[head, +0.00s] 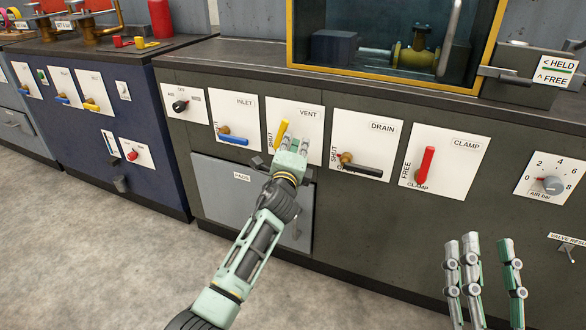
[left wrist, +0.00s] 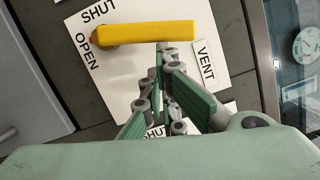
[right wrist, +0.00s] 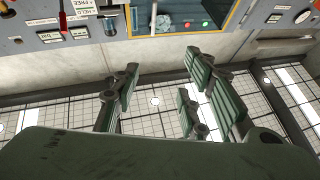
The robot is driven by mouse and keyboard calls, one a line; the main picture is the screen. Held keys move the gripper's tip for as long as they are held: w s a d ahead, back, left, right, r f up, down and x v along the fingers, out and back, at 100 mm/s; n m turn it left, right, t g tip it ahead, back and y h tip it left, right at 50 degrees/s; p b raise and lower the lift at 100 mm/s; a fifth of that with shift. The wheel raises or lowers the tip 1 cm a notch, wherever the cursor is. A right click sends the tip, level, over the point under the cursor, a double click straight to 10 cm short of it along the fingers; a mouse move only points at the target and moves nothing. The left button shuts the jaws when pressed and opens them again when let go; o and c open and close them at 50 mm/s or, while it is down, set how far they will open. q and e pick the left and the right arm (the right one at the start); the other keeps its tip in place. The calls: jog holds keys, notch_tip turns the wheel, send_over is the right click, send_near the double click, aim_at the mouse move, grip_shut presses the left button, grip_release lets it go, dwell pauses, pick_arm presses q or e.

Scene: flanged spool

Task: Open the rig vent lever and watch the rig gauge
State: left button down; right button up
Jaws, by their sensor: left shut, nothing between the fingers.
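The vent lever is a yellow handle (head: 282,132) on a white VENT plate (head: 312,118). It points up the panel from its brass pivot. In the left wrist view, the lever (left wrist: 150,33) lies across the plate, with SHUT and OPEN printed around its pivot end. My left gripper (head: 297,143) is shut and empty, its tips close beside the lever; I cannot tell if they touch. A round white gauge (left wrist: 308,46) shows partly at the right edge of the left wrist view; its reading is too small to tell. My right gripper (head: 487,246) is open and empty, away from the panel.
The blue INLET lever (head: 233,140) is left of the vent plate. The black DRAIN lever (head: 361,170) and red CLAMP lever (head: 427,165) are right. An AIR bar knob (head: 552,185) is farther right. A yellow-framed window (head: 375,75) stands above. The floor in front is clear.

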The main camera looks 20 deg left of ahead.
notch_tip(320, 180, down, 12)
jog(key=w+d+g+h+p, duration=0.1)
jog(key=w+g+h+p, duration=0.15)
jog(key=g, duration=0.45)
pick_arm(q)
jog(key=shift+a+r+n+g+p, duration=0.25)
jog(key=shift+a+r+n+p, duration=0.35)
jog(key=shift+n, duration=0.3)
jog(key=shift+a+r+n+g+p, duration=0.25)
jog(key=shift+a+r+n+p, duration=0.15)
jog(key=shift+n+p, duration=0.4)
pick_arm(e)
jog(key=s+d+f+g+h, duration=0.2)
jog(key=s+d+f+g, duration=0.2)
jog(key=s+f+g, duration=0.3)
jog(key=shift+s+f+m+g, duration=0.3)
jog(key=shift+s+f, duration=0.65)
jog(key=shift+f, duration=1.6)
